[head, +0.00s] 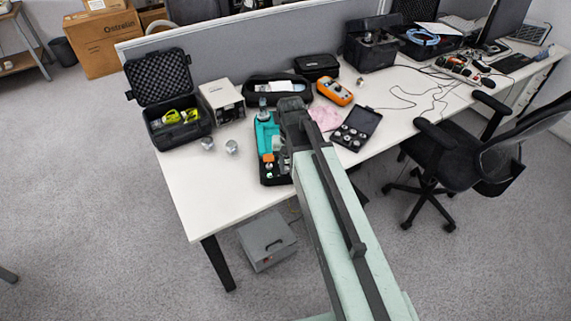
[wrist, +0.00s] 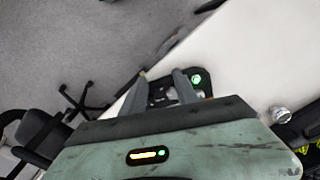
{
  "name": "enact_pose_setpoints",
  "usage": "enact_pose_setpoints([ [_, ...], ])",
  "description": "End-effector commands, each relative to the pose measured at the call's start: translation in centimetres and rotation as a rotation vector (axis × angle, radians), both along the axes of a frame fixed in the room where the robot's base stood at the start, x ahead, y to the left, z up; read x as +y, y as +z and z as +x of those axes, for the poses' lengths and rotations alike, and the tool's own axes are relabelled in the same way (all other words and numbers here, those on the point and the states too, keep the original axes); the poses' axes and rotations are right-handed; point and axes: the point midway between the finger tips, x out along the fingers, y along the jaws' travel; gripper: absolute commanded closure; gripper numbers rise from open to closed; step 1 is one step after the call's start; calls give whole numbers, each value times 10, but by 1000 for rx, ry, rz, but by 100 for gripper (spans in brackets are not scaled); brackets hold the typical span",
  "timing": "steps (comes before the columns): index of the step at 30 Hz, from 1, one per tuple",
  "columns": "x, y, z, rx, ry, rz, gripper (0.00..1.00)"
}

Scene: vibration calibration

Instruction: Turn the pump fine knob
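The pump (head: 266,134) looks like a teal unit on a black base, standing near the table's front edge. Small orange and white knobs show at its near end; I cannot tell which is the fine knob. My gripper (head: 285,160) is beside the right side of this unit, mostly hidden by my arm. In the wrist view my gripper (wrist: 160,74) has its two fingers apart, with no knob visibly clasped between them. The black base (wrist: 158,92) shows between and behind them. A round green-lit part (wrist: 196,79) is right of the right finger.
The white table (head: 200,185) also holds an open black case (head: 180,130), a beige box (head: 222,101), two metal cylinders (head: 231,147), an orange meter (head: 335,91) and an open weight case (head: 356,128). An office chair (head: 470,155) stands right. The table's front left is clear.

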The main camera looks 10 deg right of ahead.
Motion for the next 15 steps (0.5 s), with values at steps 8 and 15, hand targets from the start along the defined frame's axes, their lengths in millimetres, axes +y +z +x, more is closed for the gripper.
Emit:
enact_pose_setpoints([
  [8,-2,-1,80,0,-77,0,64],
  [15,-2,-8,78,0,-75,0,64],
])
